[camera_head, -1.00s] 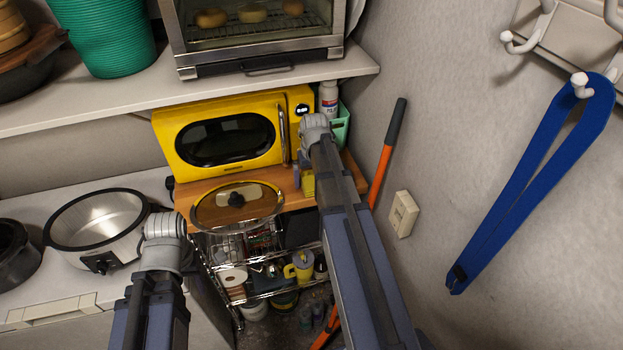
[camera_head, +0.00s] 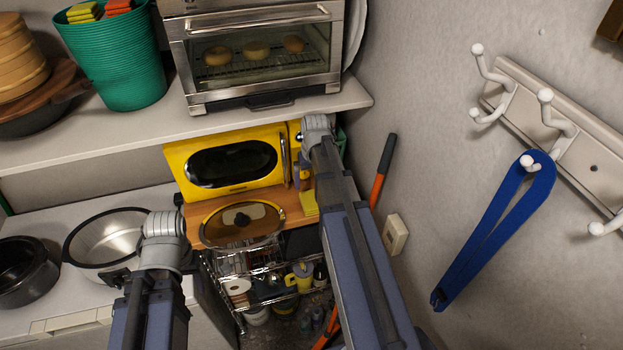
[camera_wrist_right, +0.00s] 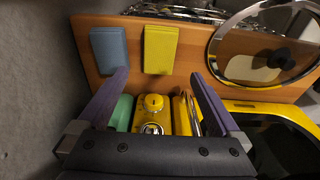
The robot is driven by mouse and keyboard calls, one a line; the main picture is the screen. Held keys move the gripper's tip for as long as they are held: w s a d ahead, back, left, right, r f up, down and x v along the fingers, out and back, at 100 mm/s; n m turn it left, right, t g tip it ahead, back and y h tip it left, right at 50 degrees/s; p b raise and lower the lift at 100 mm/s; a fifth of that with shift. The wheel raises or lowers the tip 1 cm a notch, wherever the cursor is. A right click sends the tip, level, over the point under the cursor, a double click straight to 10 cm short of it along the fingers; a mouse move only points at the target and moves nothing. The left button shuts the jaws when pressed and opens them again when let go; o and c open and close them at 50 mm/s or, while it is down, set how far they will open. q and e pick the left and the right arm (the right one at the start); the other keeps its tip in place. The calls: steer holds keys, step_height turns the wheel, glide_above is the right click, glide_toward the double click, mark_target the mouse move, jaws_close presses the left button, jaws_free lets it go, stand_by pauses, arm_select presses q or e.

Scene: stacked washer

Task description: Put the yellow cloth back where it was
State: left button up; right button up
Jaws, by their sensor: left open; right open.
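A flat yellow cloth (camera_wrist_right: 160,48) lies on the wooden top beside a blue cloth (camera_wrist_right: 108,52) in the right wrist view. In the head view, a yellow patch beside my right arm (camera_head: 310,203) seems to be the same cloth. My right gripper (camera_wrist_right: 158,76) is open and empty, with its fingers spread on either side of the yellow cloth's near edge in the picture; I see no contact. In the head view my right gripper (camera_head: 317,126) shows in front of the yellow microwave, its fingertips hidden. My left gripper (camera_head: 163,230) is open in front of the steel pot.
The yellow microwave (camera_head: 236,160) and a glass lid (camera_head: 242,224) are on the wooden top of a wire cart (camera_head: 262,292). A green basket (camera_head: 118,70) with yellow and orange items stands on the shelf by the toaster oven (camera_head: 255,55). A blue strap (camera_head: 480,250) hangs from wall hooks.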

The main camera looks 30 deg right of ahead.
steer(key=shift+s+r+p, duration=0.1)
steer(key=shift+r+p, duration=0.35)
steer(key=shift+r, duration=0.45)
steer(key=s+a+n, duration=0.2)
steer(key=s+a, duration=0.3)
steer(key=a, duration=0.5)
steer(key=s+a+n+g, duration=0.1)
steer(key=s+a, duration=0.4)
steer(key=a, duration=0.5)
steer(key=s+a+n, duration=0.3)
steer(key=s+a, duration=0.2)
steer(key=a, duration=0.5)
steer(key=shift+g+h, duration=0.4)
